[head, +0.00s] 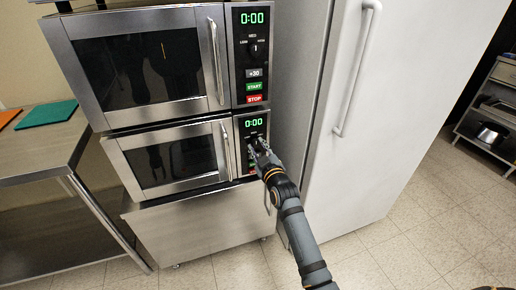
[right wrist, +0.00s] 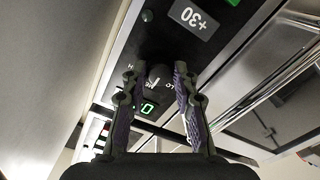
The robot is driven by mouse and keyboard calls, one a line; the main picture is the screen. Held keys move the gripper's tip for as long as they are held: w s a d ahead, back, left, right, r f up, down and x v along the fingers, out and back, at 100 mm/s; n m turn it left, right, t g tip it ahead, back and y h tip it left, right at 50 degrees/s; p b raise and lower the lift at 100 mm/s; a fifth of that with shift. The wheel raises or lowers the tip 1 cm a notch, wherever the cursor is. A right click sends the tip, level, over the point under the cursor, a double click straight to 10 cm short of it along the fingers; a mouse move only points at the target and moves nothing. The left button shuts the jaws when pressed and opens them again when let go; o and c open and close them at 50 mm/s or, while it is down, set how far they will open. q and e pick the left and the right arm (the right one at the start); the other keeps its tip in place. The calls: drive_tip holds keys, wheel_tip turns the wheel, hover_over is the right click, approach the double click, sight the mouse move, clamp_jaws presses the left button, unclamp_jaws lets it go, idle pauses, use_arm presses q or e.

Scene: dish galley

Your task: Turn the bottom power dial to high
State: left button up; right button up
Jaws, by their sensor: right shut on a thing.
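The lower microwave (head: 180,160) has a control panel with a green 0:00 display (head: 254,123). Its power dial is hidden by my gripper in the head view. In the right wrist view the dark round dial (right wrist: 158,74) sits between my fingers, with parts of its HIGH, MED and LOW labels around it. Which label it points to is hard to tell. My right gripper (head: 257,146) is at this panel, its fingers on either side of the dial and shut on it; it also shows in the right wrist view (right wrist: 156,74). My left gripper is not in view.
An upper microwave (head: 140,60) with its own dial (head: 253,50) sits directly above. A +30 button (right wrist: 194,16) is close to my fingertips. A tall white refrigerator (head: 390,130) stands close on the right. A steel table (head: 35,155) is at left.

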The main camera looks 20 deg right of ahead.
clamp_jaws()
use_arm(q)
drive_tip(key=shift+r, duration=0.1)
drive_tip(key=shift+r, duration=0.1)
use_arm(e)
drive_tip(key=m+p, duration=0.3)
drive_tip(key=shift+r+m, duration=0.15)
drive_tip(key=shift+m, duration=0.15)
drive_tip(key=m+p, duration=0.3)
drive_tip(key=m, duration=0.1)
use_arm(q)
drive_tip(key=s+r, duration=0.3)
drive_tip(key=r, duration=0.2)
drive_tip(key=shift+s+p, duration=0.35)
drive_tip(key=shift+p, duration=0.1)
use_arm(e)
drive_tip(key=shift+a+f+m, duration=0.1)
drive_tip(key=shift+f+m, duration=0.1)
drive_tip(key=shift+m, duration=1.9)
drive_tip(key=o, duration=1)
unclamp_jaws()
